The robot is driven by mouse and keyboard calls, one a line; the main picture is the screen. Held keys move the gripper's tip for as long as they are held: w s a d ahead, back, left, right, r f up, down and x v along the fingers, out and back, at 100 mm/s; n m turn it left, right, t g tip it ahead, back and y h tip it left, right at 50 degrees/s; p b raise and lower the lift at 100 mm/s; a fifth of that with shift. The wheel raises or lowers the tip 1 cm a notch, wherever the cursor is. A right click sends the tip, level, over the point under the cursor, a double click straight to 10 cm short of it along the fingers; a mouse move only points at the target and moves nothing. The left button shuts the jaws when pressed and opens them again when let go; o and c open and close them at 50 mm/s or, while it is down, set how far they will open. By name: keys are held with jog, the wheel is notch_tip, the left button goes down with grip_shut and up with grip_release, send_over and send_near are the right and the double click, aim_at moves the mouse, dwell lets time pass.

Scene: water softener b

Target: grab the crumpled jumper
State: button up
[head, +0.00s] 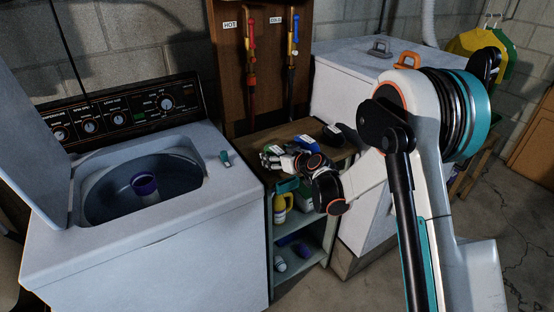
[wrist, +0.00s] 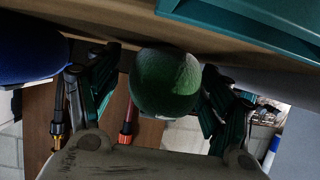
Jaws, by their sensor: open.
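No thing in view is plainly a crumpled jumper. In the wrist view a rounded dark green thing (wrist: 165,80) shows between the two fingers of my gripper (wrist: 158,92); it may be the jumper, but I cannot tell. The fingers stand apart on either side of it, and I cannot tell whether they touch it. A blue rounded thing (wrist: 28,48) lies at the left. In the head view my gripper (head: 268,156) is over the near left part of the wooden shelf top and hides what lies under it.
A blue-and-white item (head: 308,143) and a dark item (head: 332,134) lie on the shelf top (head: 285,133). A washer (head: 150,245) with its lid up stands left. A white cabinet (head: 345,75) stands behind. Green and yellow garments (head: 488,42) hang far right.

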jog(key=c, duration=1.2)
jog(key=shift+c, duration=0.2)
